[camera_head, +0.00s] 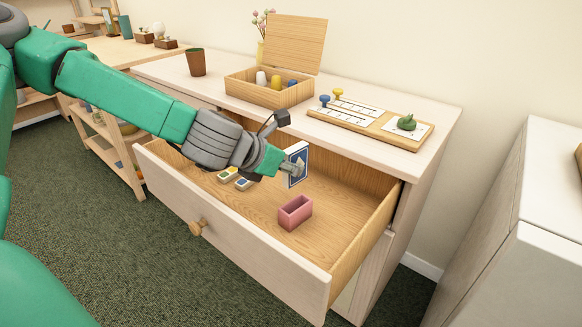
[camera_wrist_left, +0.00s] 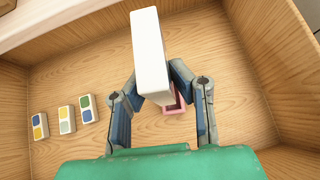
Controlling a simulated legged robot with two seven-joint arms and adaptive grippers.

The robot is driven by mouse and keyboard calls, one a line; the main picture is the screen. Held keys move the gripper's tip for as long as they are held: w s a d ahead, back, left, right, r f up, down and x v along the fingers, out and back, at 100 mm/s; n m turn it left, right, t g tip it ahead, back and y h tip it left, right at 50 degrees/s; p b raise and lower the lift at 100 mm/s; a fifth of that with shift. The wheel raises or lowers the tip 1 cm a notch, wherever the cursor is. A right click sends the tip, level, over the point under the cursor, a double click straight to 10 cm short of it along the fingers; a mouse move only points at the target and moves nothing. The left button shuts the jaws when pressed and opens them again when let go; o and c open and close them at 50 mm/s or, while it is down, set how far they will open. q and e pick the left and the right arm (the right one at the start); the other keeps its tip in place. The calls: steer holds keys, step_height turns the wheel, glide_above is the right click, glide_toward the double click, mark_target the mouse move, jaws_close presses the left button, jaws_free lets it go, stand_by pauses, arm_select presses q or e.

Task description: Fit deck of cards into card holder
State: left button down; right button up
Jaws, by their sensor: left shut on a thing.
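The deck of cards (camera_head: 298,165) is a white and blue box held upright by my left gripper (camera_head: 289,170) above the open drawer. The left wrist view shows the deck's white edge (camera_wrist_left: 150,55) between the two fingers (camera_wrist_left: 158,84), which are shut on it. The card holder (camera_head: 295,212) is a small pink open box on the drawer floor, below and apart from the deck. In the left wrist view the deck partly hides the holder (camera_wrist_left: 175,109). My right gripper does not show.
The open drawer (camera_head: 235,227) has raised walls around the holder. Several small coloured tiles (camera_wrist_left: 66,120) lie on its floor to the left. On the cabinet top stand a lidded wooden box (camera_head: 270,97), a peg board (camera_head: 372,125) and a brown cup (camera_head: 196,63).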

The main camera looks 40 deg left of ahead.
arm_select(q)
steer(key=shift+f+b, duration=0.5)
steer(key=b, duration=0.4)
glide_above(291, 202)
steer(key=s+d, duration=0.1)
step_height(291, 202, down, 5)
steer(key=shift+s+r, duration=0.15)
steer(key=shift+f+b, duration=1.8)
steer(key=shift+f, duration=0.3)
stand_by(0.9)
steer(key=c, duration=1.3)
jaws_free()
steer(key=shift+s, duration=0.1)
steer(key=shift+c, duration=0.2)
step_height(291, 202, up, 10)
